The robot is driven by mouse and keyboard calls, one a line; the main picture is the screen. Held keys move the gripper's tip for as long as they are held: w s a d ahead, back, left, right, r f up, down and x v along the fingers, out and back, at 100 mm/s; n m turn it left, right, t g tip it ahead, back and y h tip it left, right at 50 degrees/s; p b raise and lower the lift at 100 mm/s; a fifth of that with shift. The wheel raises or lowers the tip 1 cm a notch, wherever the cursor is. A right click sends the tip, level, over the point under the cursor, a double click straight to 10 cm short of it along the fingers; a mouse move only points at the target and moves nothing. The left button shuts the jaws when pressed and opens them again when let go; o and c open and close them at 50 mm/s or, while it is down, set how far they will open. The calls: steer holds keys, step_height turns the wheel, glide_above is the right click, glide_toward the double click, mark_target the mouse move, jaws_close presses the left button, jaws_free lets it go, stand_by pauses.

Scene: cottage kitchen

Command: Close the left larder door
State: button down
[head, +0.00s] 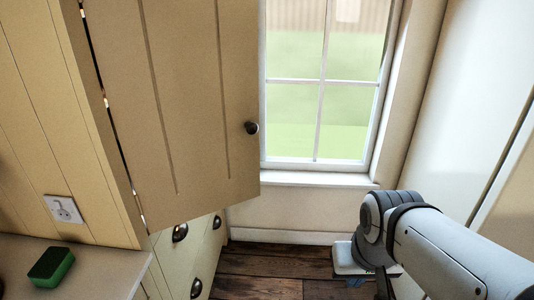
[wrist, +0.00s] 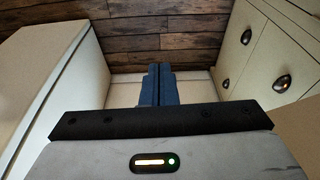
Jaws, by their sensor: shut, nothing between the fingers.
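The larder door (head: 190,100) is a tall cream panel with vertical grooves and a dark round knob (head: 251,127) near its right edge. It stands open, with light showing through the gap along its left, hinge-side edge. My gripper (head: 356,283) is low at the bottom of the head view, to the right of the door and well apart from it. In the wrist view its blue fingers (wrist: 155,85) are together with nothing between them, pointing over the wooden floor. The door does not clearly show in the wrist view.
Drawers with dark cup handles (head: 180,232) are below the door; they also show in the wrist view (wrist: 282,82). A window (head: 320,120) is behind. A pale tall panel (head: 450,110) stands at right. A green sponge (head: 52,267) lies on the counter at left. Floor (head: 260,272) between is clear.

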steer(key=w+f+t+h+b, duration=0.1)
steer(key=w+f+t+b, duration=0.15)
steer(key=w, duration=0.45)
steer(key=n+t+y+b, duration=0.6)
steer(key=t+y+b, duration=0.4)
steer(key=y+b, duration=0.1)
glide_toward(257, 167)
steer(key=shift+h, duration=0.4)
steer(key=x, duration=0.7)
steer(key=shift+s+a+r, duration=0.15)
steer(key=shift+a, duration=0.05)
